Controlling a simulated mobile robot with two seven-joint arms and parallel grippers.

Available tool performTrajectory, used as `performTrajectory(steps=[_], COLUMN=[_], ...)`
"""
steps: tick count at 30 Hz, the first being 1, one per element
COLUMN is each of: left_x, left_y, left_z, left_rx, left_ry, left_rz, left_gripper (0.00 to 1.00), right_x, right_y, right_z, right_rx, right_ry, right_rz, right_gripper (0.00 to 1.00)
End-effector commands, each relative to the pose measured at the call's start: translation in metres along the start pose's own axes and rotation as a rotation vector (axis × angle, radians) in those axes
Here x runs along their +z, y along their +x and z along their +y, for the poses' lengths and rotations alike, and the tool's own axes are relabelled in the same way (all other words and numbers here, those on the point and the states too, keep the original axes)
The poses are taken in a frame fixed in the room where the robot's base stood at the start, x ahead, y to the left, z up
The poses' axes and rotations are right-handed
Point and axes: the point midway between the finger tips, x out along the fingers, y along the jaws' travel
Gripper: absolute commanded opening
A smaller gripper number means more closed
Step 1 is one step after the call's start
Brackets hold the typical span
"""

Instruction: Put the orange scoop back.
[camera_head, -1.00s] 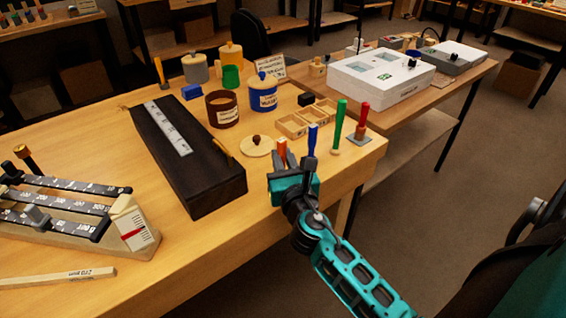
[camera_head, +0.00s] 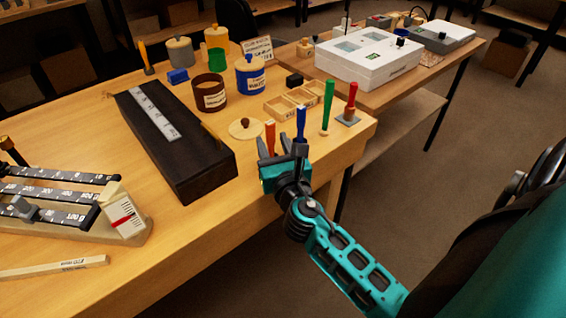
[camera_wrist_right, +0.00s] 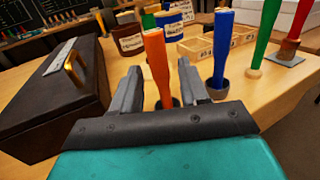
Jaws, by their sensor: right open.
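The orange scoop (camera_head: 270,135) stands upright near the right front edge of the bench, with its orange handle up; in the right wrist view (camera_wrist_right: 156,62) its foot is at a dark round base. My right gripper (camera_head: 281,151) is open at the handle. In the right wrist view, its two grey fingers (camera_wrist_right: 159,72) appear on either side of the handle, with gaps; contact does not show. A blue-handled scoop (camera_head: 301,122) stands just right of it, then a green-handled one (camera_head: 328,105) and a red-handled one (camera_head: 351,101). My left gripper is out of view.
A brown jar (camera_head: 209,93) and a blue jar (camera_head: 250,75) stand behind. A round wooden lid (camera_head: 246,130) lies near the scoop, beside wooden compartments (camera_head: 279,107). A long dark box (camera_head: 178,150) and a beam scale (camera_head: 80,207) are to the left. Bare bench lies between.

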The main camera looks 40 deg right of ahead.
Motion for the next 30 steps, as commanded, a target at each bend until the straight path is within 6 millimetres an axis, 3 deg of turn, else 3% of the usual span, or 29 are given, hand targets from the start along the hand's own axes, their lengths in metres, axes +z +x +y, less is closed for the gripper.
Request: performTrajectory(steps=[12,21,23,26,30], left_x=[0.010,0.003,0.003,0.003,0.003], left_y=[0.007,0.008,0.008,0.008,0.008], left_z=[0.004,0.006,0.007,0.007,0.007], left_rx=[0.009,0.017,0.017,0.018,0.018], left_ry=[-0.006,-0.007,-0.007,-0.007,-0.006], left_rz=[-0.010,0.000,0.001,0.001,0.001], left_gripper=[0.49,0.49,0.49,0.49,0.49], right_x=[-0.003,-0.005,-0.013,-0.036,-0.080], right_y=[-0.083,-0.105,-0.107,-0.111,-0.124], right_z=[0.000,0.001,0.002,0.008,0.022], right_rx=[-0.001,0.003,0.009,0.016,-0.040], right_ry=[0.002,0.054,0.152,0.448,1.045], right_rz=[0.003,0.017,0.048,0.145,0.347], right_gripper=[0.44,0.44,0.44,0.44,0.44])
